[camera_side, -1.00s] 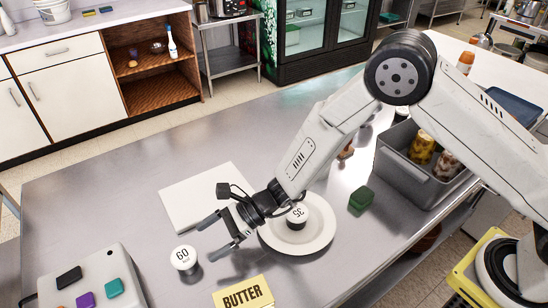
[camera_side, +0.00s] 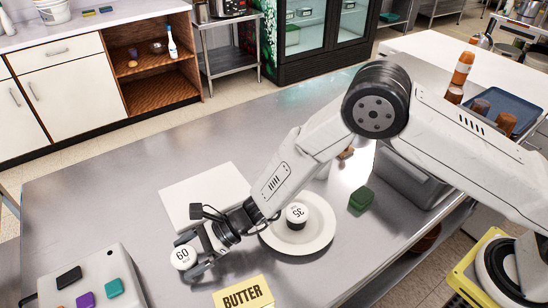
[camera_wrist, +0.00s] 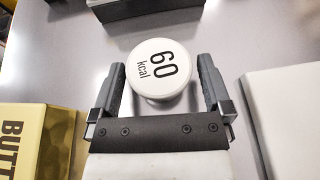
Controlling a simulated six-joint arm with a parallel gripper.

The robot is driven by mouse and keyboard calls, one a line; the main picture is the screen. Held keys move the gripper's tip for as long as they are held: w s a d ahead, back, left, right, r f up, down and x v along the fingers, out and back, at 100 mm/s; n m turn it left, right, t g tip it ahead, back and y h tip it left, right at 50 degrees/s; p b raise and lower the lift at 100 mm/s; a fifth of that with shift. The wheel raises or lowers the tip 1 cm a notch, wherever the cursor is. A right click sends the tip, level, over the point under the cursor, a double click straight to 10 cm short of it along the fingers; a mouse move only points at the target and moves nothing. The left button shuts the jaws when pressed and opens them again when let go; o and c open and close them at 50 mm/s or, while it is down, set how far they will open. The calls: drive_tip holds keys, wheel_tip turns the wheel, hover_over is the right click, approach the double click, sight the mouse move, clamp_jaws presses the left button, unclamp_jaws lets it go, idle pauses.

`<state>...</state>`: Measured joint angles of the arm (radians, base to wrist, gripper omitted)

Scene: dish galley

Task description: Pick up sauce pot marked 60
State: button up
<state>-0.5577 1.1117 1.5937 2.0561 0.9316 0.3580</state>
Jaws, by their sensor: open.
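The sauce pot marked 60 (camera_side: 183,257) stands upright on the steel table with its white lid up. In the wrist view the pot (camera_wrist: 159,69) reads "60 kcal" and lies between the fingertips. My gripper (camera_side: 187,256) is open, with one finger on each side of the pot. In the wrist view the gripper (camera_wrist: 161,72) shows small gaps between its fingers and the lid. The pot's lower body is mostly hidden. Another pot marked 35 (camera_side: 297,213) stands on a white plate (camera_side: 325,239) behind the gripper.
A yellow butter box (camera_side: 243,294) stands near the gripper at the front. A white board (camera_side: 205,183) lies on the other side. A grey box with coloured blocks (camera_side: 122,262) is at the left. A green block (camera_side: 361,199) lies to the right.

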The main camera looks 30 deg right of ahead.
drive_tip(key=shift+w+a+f, duration=0.1)
drive_tip(key=shift+a+f, duration=0.15)
drive_tip(key=shift+a, duration=0.4)
drive_tip(key=c, duration=1.1)
drive_tip(key=shift+r, duration=0.2)
drive_tip(key=shift+r, duration=0.55)
drive_tip(key=shift+s+d+r, duration=1.45)
drive_tip(key=shift+s+r, duration=0.35)
drive_tip(key=shift+r, duration=0.1)
drive_tip(key=shift+s+d+r, duration=1.45)
drive_tip(key=shift+s+r, duration=0.4)
drive_tip(key=shift+r, duration=0.1)
drive_tip(key=shift+s+d+r, duration=1.45)
drive_tip(key=shift+s+r, duration=0.35)
drive_tip(key=shift+r, duration=0.1)
